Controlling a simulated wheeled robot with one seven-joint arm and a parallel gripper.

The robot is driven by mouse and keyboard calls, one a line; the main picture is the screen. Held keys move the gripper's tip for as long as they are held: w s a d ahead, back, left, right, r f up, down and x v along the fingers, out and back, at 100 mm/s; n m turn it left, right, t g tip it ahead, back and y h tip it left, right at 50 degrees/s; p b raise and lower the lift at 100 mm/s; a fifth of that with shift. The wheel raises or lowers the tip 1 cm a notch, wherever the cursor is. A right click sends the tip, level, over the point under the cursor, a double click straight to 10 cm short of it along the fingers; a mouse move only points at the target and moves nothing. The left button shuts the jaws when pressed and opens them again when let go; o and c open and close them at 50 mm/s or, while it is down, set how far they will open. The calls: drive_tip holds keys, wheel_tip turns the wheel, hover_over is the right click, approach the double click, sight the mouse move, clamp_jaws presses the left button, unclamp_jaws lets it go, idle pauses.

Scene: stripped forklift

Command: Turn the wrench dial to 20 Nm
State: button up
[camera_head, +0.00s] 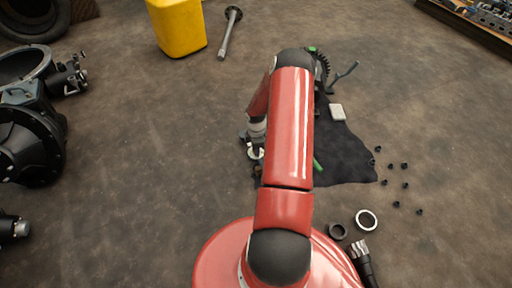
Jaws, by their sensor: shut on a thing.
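My red arm reaches forward over the floor and hides much of the middle. My gripper (256,170) hangs low, left of the arm, by the left edge of a dark cloth (345,160). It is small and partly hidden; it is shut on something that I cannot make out. A thin green piece (318,166) lies on the cloth, just right of the arm, and may be part of the wrench. The dial and its reading cannot be seen.
A toothed gear (322,70) and a pale block (337,111) are by the cloth. Several small dark nuts (404,166) and two rings, one bright (367,220), lie at right. A yellow container (177,27) stands behind. Dark machine parts (30,140) fill the left. Floor between is clear.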

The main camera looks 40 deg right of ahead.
drive_tip(key=shift+n, duration=0.4)
drive_tip(key=o, duration=1)
wheel_tip(320, 180, up, 8)
drive_tip(key=shift+f+p, duration=0.25)
drive_tip(key=shift+p, duration=0.5)
drive_tip(key=shift+r, duration=0.15)
